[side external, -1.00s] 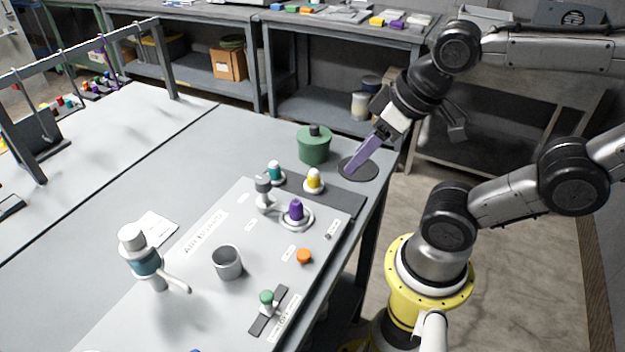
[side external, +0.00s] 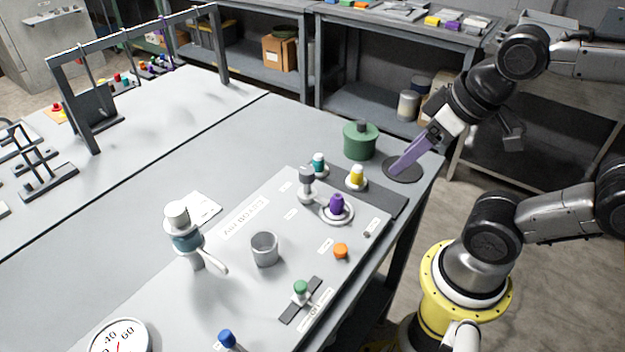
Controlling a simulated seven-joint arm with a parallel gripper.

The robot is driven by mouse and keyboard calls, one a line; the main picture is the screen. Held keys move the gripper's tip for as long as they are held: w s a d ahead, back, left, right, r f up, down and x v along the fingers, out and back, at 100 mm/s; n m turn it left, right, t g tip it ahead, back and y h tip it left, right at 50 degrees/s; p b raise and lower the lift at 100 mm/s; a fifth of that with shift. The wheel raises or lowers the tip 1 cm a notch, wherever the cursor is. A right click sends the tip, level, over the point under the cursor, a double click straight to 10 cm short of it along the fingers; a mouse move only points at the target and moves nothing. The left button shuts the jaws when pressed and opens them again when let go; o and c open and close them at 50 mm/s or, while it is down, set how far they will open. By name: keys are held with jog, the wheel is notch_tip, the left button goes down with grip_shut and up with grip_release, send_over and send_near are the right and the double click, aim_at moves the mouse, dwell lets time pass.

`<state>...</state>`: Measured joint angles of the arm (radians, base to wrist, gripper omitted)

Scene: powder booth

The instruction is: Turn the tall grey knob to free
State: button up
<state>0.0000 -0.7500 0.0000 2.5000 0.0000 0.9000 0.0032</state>
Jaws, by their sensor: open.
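The tall grey knob (side external: 306,177) stands upright on a pale base on the light grey panel (side external: 222,292), near the panel's far edge. A purple knob in a round white ring (side external: 337,205) stands just to its right, and a teal knob (side external: 318,163) stands behind it. Any marking for the knob's positions is too small to read. My gripper (side external: 395,171), with long purple fingers, points down over a dark round disc (side external: 416,169) at the table's right corner. It is open, with nothing seen between the fingers, and well to the right of the grey knob.
A green lidded pot (side external: 360,142) and a yellow knob (side external: 356,177) stand between my gripper and the grey knob.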

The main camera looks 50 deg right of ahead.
jog(key=shift+o, duration=0.6)
jog(key=w+r+m+g, duration=0.2)
jog(key=w+r+m, duration=0.45)
jog(key=m, duration=0.25)
jog(key=m+g, duration=0.2)
jog(key=g, duration=0.1)
send_over(307, 170)
jog(key=f, duration=0.2)
notch_tip(307, 170, down, 13)
jog(key=shift+r, duration=0.1)
grip_shut()
